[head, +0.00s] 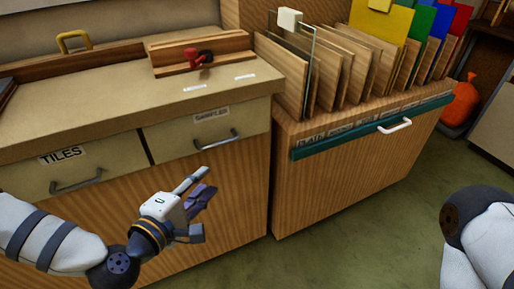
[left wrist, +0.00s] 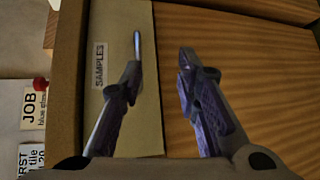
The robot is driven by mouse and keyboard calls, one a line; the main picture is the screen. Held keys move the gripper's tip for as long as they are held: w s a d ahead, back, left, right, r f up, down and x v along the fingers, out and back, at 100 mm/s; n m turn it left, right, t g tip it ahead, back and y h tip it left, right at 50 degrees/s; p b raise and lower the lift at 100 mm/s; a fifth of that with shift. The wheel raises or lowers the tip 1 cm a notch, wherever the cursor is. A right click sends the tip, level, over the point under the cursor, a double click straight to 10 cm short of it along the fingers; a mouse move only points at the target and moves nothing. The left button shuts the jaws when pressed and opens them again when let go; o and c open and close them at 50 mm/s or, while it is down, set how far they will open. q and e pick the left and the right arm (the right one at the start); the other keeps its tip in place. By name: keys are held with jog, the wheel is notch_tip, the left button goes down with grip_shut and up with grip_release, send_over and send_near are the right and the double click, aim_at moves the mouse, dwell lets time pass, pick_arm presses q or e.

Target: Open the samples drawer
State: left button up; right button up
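The samples drawer (head: 168,143) is the right drawer under the counter, with a cream front, a "SAMPLES" label (head: 212,114) and a grey bar handle (head: 216,140). It looks shut. My left gripper (head: 208,181) is open and empty, in front of the cabinet and just below the handle in the head view. In the left wrist view the label (left wrist: 100,66) stands sideways on the drawer front (left wrist: 125,25). The two fingers (left wrist: 160,60) are spread, the left one over the drawer front; the handle is largely hidden by it. My right gripper is out of view.
A "TILES" drawer (head: 103,178) with its own handle is to the left. A rack of panels (head: 350,140) with a green rail stands at right. Green floor (head: 370,230) is clear in front.

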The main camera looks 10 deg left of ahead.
aim_at(220, 143)
pick_arm(q)
jog(key=shift+n+t+y, duration=0.3)
jog(key=shift+n+t, duration=0.2)
jog(key=shift+t, duration=0.1)
jog(key=x, duration=0.4)
jog(key=a+r+x, duration=0.1)
jog(key=x, duration=0.3)
jog(key=a+r+x, duration=0.1)
jog(key=x, duration=0.4)
jog(key=shift+w+r+b, duration=0.15)
jog(key=shift+w+b, duration=0.15)
jog(key=shift+w, duration=0.05)
jog(key=shift+c, duration=0.6)
grip_shut()
